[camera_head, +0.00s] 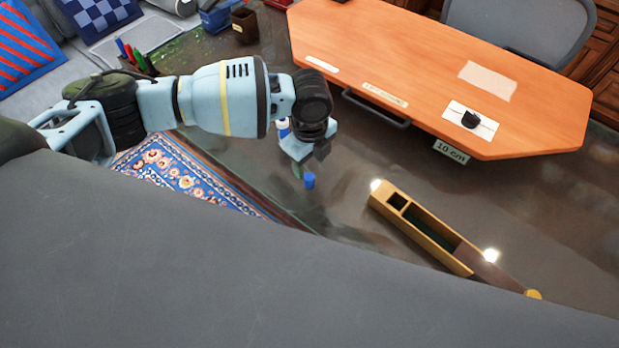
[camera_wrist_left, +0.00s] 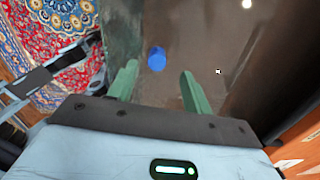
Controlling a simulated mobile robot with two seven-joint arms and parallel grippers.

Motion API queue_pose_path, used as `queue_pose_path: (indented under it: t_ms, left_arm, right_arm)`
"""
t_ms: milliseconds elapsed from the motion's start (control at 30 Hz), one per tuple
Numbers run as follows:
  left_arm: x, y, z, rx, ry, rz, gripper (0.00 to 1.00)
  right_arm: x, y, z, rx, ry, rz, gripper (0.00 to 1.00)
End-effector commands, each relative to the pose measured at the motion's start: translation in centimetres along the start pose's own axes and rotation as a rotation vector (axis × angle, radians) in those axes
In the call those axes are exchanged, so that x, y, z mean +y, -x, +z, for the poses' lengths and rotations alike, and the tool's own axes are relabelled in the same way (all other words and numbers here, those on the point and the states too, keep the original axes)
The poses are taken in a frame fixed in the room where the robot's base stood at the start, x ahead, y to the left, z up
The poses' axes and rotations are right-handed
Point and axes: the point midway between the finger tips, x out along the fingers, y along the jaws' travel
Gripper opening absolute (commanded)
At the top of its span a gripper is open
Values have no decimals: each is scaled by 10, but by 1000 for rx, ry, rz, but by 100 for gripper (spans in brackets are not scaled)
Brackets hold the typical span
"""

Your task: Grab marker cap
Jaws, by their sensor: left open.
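A small blue marker cap (camera_head: 309,181) stands on the dark glossy tabletop, left of the wooden box. It also shows in the left wrist view (camera_wrist_left: 156,59), beyond and between the two green fingers, nearer the left one. My left gripper (camera_head: 302,170) points down just above and beside the cap. In the left wrist view my left gripper (camera_wrist_left: 158,82) is open with nothing between its fingers. In the head view the fingers are mostly hidden by the gripper body. My right gripper is not in view.
A long wooden box (camera_head: 430,232) with an open compartment lies to the right. An orange board (camera_head: 420,60) with a handle and labels is behind. A pen holder (camera_head: 140,62) stands at the back left. A patterned rug (camera_head: 185,170) lies below the table edge.

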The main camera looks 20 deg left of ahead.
Motion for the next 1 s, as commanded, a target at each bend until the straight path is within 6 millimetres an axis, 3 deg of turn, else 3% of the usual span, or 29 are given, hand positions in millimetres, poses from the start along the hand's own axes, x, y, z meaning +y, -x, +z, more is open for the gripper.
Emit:
queue_pose_path:
  t_ms: [400, 700, 1000]
  left_arm:
    - [5, -48, -2, 0, 1, 2, 50]
    - [4, -51, -2, 0, 0, 0, 48]
    - [4, -50, -2, 0, 1, 0, 9]
  right_arm:
    - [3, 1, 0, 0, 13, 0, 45]
    - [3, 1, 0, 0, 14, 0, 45]
    - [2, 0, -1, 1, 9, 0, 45]
